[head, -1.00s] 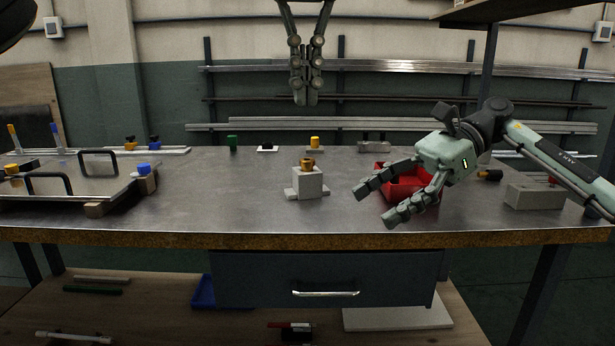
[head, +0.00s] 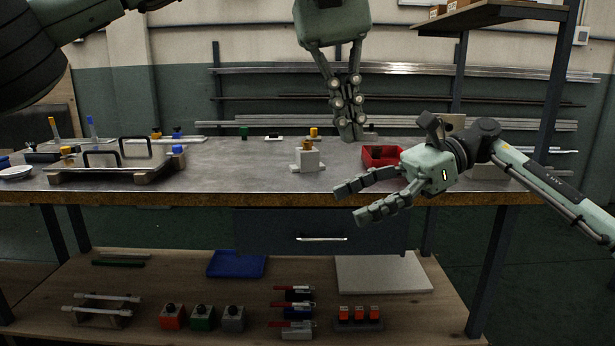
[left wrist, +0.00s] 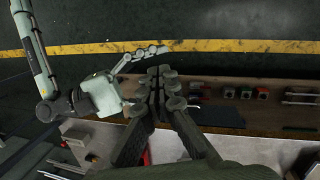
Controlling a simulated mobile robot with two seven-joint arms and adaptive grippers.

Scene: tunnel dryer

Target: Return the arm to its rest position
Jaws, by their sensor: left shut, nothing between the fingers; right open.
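My left gripper (head: 350,135) is shut and empty, pointing down high in the head view, in front of the back part of the workbench (head: 240,180). Its closed fingers also show in the left wrist view (left wrist: 163,75). My right gripper (head: 350,203) is open and empty, its fingers pointing left near the bench's front edge. It appears in the left wrist view (left wrist: 145,55) left of the left fingers. The left arm comes in across the upper left of the head view, partly out of frame.
A red bin (head: 382,163) stands beside the right gripper. A grey block with a brass fitting (head: 308,158) stands mid-bench. A plate with black handles (head: 115,168) lies at left. The lower shelf (head: 200,280) holds a blue tray (head: 237,264) and several small items. An upper shelf (head: 490,14) juts in at right.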

